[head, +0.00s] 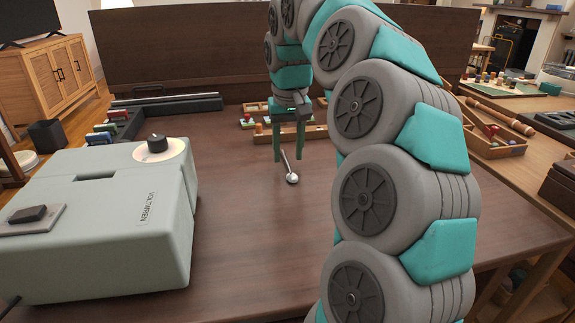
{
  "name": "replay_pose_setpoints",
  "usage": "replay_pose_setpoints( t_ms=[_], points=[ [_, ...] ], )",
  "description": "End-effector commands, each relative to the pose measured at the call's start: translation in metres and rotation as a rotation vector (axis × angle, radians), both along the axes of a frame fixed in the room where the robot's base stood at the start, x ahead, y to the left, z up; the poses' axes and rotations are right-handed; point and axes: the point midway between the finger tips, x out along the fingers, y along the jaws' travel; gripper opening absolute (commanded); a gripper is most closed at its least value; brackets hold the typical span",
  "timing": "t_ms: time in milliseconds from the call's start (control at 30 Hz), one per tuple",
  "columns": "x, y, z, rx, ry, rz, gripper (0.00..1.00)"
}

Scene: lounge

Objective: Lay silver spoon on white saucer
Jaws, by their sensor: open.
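The silver spoon (291,177) is on the brown table, its bowl towards me and its thin handle running back between my fingers. My gripper (288,150) points down over the handle, open, with one teal finger on each side of it. I cannot tell whether the fingers touch the spoon. A round off-white disc (180,149) lies on top of the pale green box at the left, with a black knob-like piece on it.
The pale green box (110,225) fills the table's left front. Small trays of coloured pieces (255,122) stand behind my gripper. A dark tray (165,105) lies at the back left. The brown table (245,235) is bare between the box and my arm.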

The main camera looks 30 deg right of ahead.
Motion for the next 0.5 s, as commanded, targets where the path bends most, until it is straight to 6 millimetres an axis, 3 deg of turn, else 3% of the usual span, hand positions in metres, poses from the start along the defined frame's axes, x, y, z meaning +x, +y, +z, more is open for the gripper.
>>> replay_pose_setpoints(
  t_ms=[133, 367, 500],
  points=[
    [0.001, 0.0, -0.015, 0.001, 0.004, 0.0, 0.47],
    [0.002, 0.0, -0.018, 0.0, 0.001, -0.001, 0.47],
    [0.002, -0.001, -0.017, 0.0, 0.001, -0.001, 0.35]
  ],
)
